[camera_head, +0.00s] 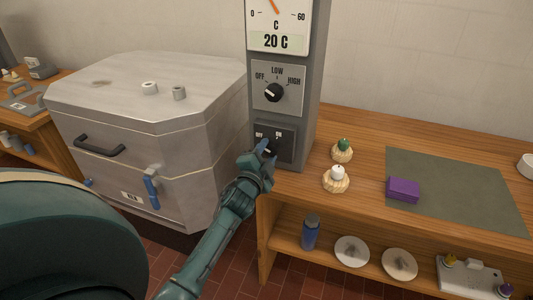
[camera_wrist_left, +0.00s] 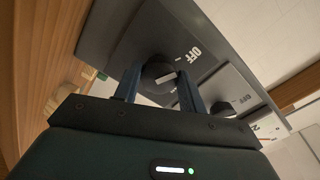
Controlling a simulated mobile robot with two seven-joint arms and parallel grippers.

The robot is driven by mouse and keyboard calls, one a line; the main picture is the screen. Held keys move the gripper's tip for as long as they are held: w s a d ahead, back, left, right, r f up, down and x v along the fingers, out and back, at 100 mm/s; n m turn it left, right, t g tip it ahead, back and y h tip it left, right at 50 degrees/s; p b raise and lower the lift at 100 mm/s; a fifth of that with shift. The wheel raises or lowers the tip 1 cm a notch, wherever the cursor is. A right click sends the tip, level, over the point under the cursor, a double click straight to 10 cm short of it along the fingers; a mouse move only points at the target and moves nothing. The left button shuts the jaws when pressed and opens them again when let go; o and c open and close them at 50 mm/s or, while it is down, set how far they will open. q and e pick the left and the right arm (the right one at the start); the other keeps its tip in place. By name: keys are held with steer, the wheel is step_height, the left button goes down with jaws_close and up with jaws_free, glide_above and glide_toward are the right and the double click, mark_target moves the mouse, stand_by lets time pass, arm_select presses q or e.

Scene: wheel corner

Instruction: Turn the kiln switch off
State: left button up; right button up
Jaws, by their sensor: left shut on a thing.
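The kiln switch is a dark rotary knob on a black plate (camera_head: 287,150) low on the grey control column, with small OFF and ON labels above it. In the head view my left gripper (camera_head: 266,154) covers most of the knob. In the left wrist view the dark round knob (camera_wrist_left: 157,72) sits between the two fingers of my left gripper (camera_wrist_left: 158,92), which is shut on it. A white mark on the knob points rightward in that view. The OFF label (camera_wrist_left: 195,55) lies to the upper right of the knob. My right gripper is not in view.
Above the switch are an OFF/LOW/HIGH dial (camera_head: 274,92) and a gauge reading 20 C (camera_head: 278,41). The grey kiln (camera_head: 150,100) stands left of the column. The wooden bench (camera_head: 360,125) at right holds a mat (camera_head: 455,185), a purple block (camera_head: 403,190) and two small pale items.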

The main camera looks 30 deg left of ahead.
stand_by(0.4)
arm_select(q)
steer(key=o, duration=1)
steer(key=v, duration=1.3)
steer(key=shift+s+b, duration=0.1)
steer(key=shift+b, duration=0.2)
